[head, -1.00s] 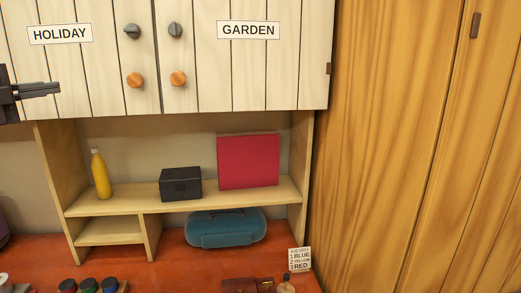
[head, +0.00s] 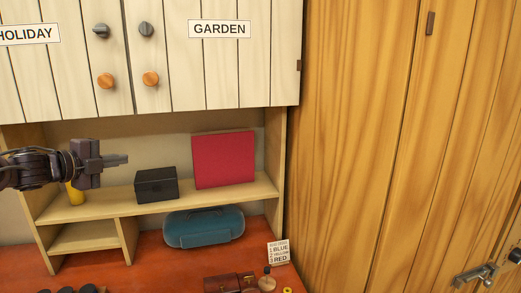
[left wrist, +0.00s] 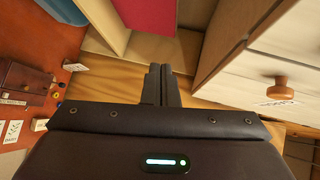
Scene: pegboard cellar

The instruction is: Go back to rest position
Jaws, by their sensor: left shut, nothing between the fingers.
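My left gripper (head: 122,160) comes in from the left in the head view, in front of the shelf and below the cabinet doors. Its fingers are together with nothing between them. It covers most of the yellow bottle (head: 75,194) on the shelf. In the left wrist view the shut fingers (left wrist: 161,84) point toward the shelf, with the red box and a door knob beyond them. My right gripper does not show in any view.
White cabinet doors (head: 222,70) with knobs hang above the shelf (head: 215,198). The shelf holds a black box (head: 156,184) and a red box (head: 223,160). A blue case (head: 203,227) lies below on the red worktop (head: 160,262). A wooden wardrobe (head: 380,150) stands at right.

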